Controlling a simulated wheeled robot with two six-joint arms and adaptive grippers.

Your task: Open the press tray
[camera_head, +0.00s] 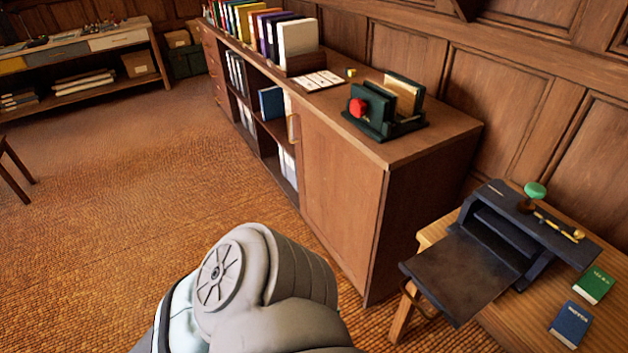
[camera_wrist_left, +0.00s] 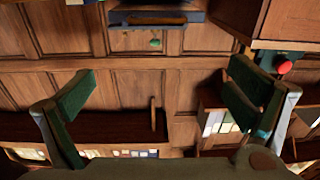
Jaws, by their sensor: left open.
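The dark press (camera_head: 505,225) stands on a wooden table at the right of the head view. It has a green knob (camera_head: 535,190) on top. Its flat dark tray (camera_head: 462,275) sticks out of the front, past the table's edge, with a curved handle (camera_head: 421,308) at its outer end. My left gripper (camera_wrist_left: 162,68) is open, with nothing between its two green-padded fingers in the left wrist view. The press (camera_wrist_left: 125,18) shows small at the top there, beyond the fingertips and apart from them. My right gripper is in neither view.
A wooden cabinet (camera_head: 340,185) with books and a green holder (camera_head: 380,120) stands left of the press. A green book (camera_head: 594,286) and a blue book (camera_head: 571,323) lie on the table (camera_head: 520,325). The floor (camera_head: 130,180) at left is clear.

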